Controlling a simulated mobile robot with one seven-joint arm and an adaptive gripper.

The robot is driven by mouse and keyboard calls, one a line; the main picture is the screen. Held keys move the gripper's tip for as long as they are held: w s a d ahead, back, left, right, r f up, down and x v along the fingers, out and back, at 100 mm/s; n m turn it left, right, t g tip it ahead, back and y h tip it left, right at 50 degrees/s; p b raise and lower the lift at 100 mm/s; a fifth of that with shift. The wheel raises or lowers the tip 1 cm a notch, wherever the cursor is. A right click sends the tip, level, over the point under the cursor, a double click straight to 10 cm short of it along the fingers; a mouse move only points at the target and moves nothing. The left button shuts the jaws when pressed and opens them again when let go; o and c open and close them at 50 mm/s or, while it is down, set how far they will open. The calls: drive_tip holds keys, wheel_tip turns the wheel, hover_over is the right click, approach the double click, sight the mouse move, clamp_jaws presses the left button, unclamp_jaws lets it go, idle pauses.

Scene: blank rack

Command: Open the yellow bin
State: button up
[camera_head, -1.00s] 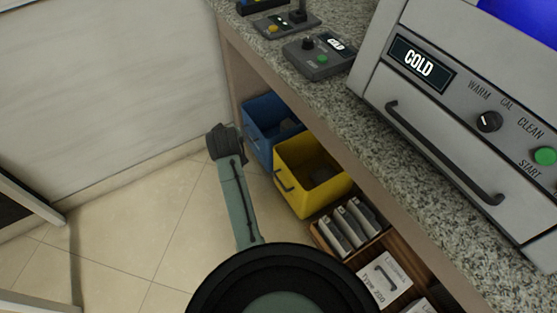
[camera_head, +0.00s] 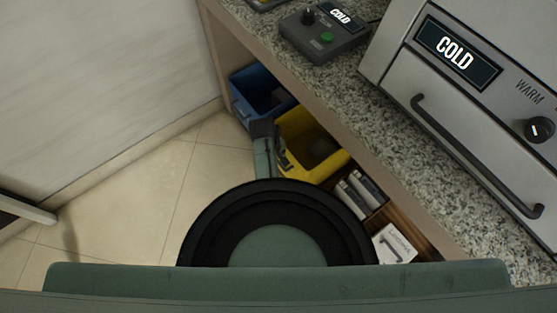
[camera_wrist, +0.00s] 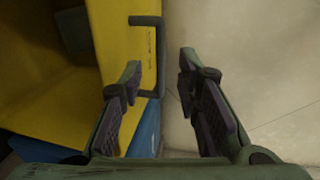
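The yellow bin (camera_head: 305,143) sits on the low shelf under the counter, its top uncovered. In the wrist view its yellow front (camera_wrist: 118,40) fills the upper left, with a dark bar handle (camera_wrist: 160,35) on it. My gripper (camera_wrist: 160,63) is open at the handle. The handle bar appears between the two fingers, the left finger on the bin side and the right finger over the floor. Whether a finger touches the handle I cannot tell. In the head view my arm partly hides the bin's front.
A blue bin (camera_head: 258,90) stands beside the yellow one, and its blue side shows low in the wrist view (camera_wrist: 146,132). Grey boxes (camera_head: 362,188) sit on the other side. The granite counter (camera_head: 370,115) overhangs the shelf. Tiled floor (camera_head: 140,205) is clear at left.

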drive_tip(key=shift+w+d+f, duration=0.15)
drive_tip(key=shift+d+f, duration=0.05)
drive_tip(key=shift+f, duration=0.85)
drive_tip(key=shift+w+d+f, duration=0.15)
drive_tip(key=shift+f, duration=0.9)
drive_tip(key=shift+c, duration=0.2)
clamp_jaws()
